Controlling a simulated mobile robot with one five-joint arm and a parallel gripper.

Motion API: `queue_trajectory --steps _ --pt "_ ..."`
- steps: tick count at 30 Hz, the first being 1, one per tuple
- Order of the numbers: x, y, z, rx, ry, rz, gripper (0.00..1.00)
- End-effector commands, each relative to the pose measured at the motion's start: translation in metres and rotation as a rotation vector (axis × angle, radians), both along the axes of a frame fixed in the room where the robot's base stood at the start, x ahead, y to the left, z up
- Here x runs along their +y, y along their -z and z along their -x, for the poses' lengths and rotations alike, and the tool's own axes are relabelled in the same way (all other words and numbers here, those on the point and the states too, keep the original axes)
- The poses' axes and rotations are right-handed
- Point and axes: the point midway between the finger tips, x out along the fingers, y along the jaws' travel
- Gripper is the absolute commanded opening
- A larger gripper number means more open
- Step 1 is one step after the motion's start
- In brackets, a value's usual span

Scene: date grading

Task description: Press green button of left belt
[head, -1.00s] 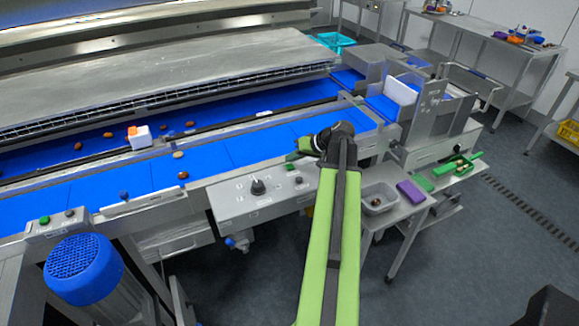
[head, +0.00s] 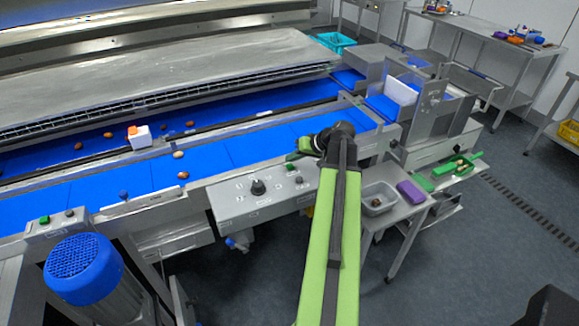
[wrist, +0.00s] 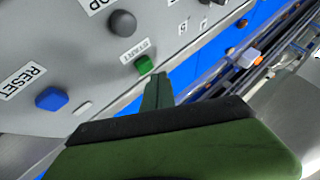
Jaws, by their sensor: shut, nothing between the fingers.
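In the wrist view, a green button (wrist: 144,64) labelled START sits on a grey control panel (wrist: 60,50). My gripper (wrist: 158,76) is shut and empty, its fingertips just below the button in that picture; I cannot tell if they touch it. Another green button (head: 44,220) sits on a small box at the far left of the blue belt (head: 215,150), away from my gripper.
Beside the START button are a dark grey knob (wrist: 122,23) and a blue RESET button (wrist: 51,98). Several dates and a white block (head: 140,141) lie on the belts. A side table holds a grey bin (head: 379,198) and a purple block (head: 410,191).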

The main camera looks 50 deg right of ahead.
Motion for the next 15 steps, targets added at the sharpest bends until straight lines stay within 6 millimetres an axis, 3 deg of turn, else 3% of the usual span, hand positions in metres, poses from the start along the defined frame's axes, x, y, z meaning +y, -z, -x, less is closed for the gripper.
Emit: queue_trajectory --steps 15 --pt "0.0001 0.0081 0.0004 0.0 0.0 0.0 0.0"
